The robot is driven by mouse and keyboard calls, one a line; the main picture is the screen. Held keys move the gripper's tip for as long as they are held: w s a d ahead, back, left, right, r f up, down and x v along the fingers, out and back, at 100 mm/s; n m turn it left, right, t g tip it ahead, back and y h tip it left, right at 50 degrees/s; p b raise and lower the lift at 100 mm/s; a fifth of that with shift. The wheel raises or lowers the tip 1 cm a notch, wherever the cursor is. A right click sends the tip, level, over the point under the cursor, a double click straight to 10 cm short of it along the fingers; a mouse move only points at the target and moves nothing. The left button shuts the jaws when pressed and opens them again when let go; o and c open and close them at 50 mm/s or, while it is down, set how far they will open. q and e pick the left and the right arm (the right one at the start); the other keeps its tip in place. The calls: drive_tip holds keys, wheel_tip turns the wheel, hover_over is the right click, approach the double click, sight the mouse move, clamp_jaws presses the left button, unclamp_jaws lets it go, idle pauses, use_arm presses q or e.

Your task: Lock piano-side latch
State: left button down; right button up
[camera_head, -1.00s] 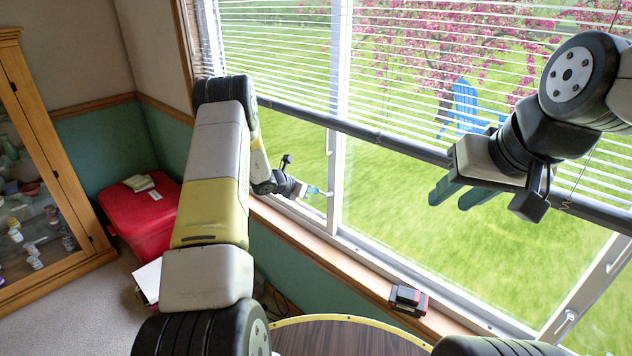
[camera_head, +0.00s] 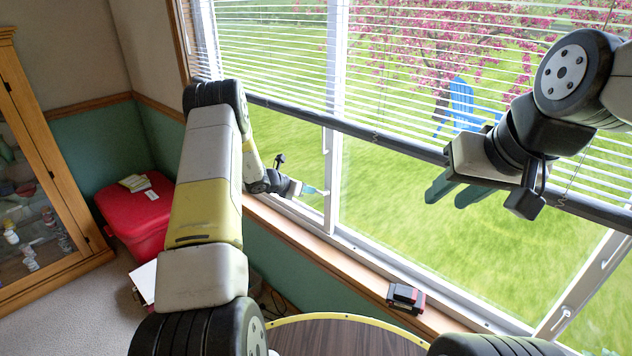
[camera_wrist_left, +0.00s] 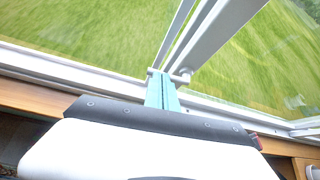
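A white upright latch handle (camera_head: 327,165) is on the window frame left of the middle pane. It also shows in the left wrist view as a slim pale bar (camera_wrist_left: 176,36) beside the frame post. My left gripper (camera_head: 318,192) is at the handle's lower end. In the left wrist view its teal fingers (camera_wrist_left: 160,84) are close together, tips at the bar's foot; whether the tips touch it is unclear. A second white latch handle (camera_head: 562,318) is on the lower right frame. My right gripper (camera_head: 446,194) is open and empty in front of the window.
Window blinds (camera_head: 420,60) hang above both grippers. A black and red device (camera_head: 405,298) lies on the wooden sill (camera_head: 352,275). A red box (camera_head: 139,212) and a glass cabinet (camera_head: 62,170) stand at left. A dark round tabletop (camera_head: 340,338) is at the bottom.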

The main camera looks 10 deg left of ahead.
use_arm(q)
drive_tip(key=shift+f, duration=0.1)
wheel_tip(320, 180, down, 5)
drive_tip(key=s+d+n+g+h, duration=0.1)
drive_tip(key=d+n+g+h, duration=0.1)
drive_tip(key=n+h, duration=0.65)
drive_tip(key=v, duration=0.8)
idle(0.5)
drive_tip(key=shift+w+a, duration=0.1)
drive_tip(key=shift+a, duration=0.05)
